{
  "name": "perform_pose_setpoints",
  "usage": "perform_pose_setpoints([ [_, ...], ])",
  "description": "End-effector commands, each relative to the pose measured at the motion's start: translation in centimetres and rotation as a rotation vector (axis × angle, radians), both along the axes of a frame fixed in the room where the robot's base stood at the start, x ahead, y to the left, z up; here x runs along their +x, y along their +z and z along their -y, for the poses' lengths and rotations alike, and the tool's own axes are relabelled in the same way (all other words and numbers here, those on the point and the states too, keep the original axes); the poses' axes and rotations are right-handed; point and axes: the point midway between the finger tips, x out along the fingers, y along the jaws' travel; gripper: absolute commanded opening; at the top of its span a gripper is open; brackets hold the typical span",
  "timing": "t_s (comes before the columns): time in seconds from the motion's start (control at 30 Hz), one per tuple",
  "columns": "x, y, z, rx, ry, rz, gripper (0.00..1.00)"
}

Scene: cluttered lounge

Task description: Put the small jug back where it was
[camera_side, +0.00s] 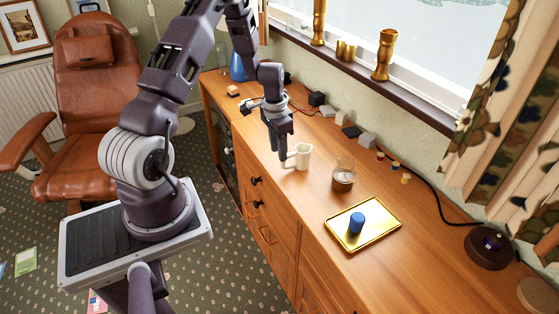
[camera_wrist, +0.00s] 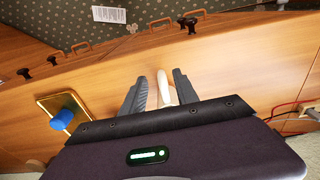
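The small jug (camera_side: 304,157) is white and stands upright on the wooden sideboard, its handle facing my gripper. My gripper (camera_side: 284,156) points down at the handle side of the jug. In the wrist view my gripper (camera_wrist: 161,75) has its fingers apart, with a narrow pale part of the jug (camera_wrist: 164,90), apparently the handle, between them. A gap shows on each side of that part. The rest of the jug is hidden by my gripper in the wrist view.
A glass (camera_side: 344,174) with brown contents stands close right of the jug. A gold tray (camera_side: 378,235) holding a blue cylinder (camera_side: 357,223) lies farther right. Small blocks (camera_side: 366,140) and a cable line the back. Bare wood (camera_side: 280,188) shows in front of the jug.

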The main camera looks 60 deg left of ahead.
Motion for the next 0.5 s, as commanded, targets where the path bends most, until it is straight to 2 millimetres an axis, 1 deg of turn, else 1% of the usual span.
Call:
perform_pose_setpoints([
  [0.03, 0.0, 1.4, -0.1, 0.003, 0.000, 0.004, 0.36],
  [0.1, -0.1, 3.0, -0.1, 0.003, 0.001, 0.004, 0.36],
  [0.2, -0.3, 4.8, -0.1, 0.002, 0.000, 0.002, 0.36],
  [0.3, -0.4, 5.8, 0.0, 0.001, 0.000, 0.001, 0.36],
  [0.37, -0.3, 6.8, 0.4, 0.004, -0.001, 0.007, 0.36],
  [0.43, 0.1, 9.4, 1.9, 0.015, -0.006, 0.029, 0.36],
  [0.47, 0.2, 11.1, 3.0, 0.022, -0.009, 0.044, 0.36],
  [0.5, 0.1, 13.7, 4.9, 0.032, -0.012, 0.069, 0.36],
])
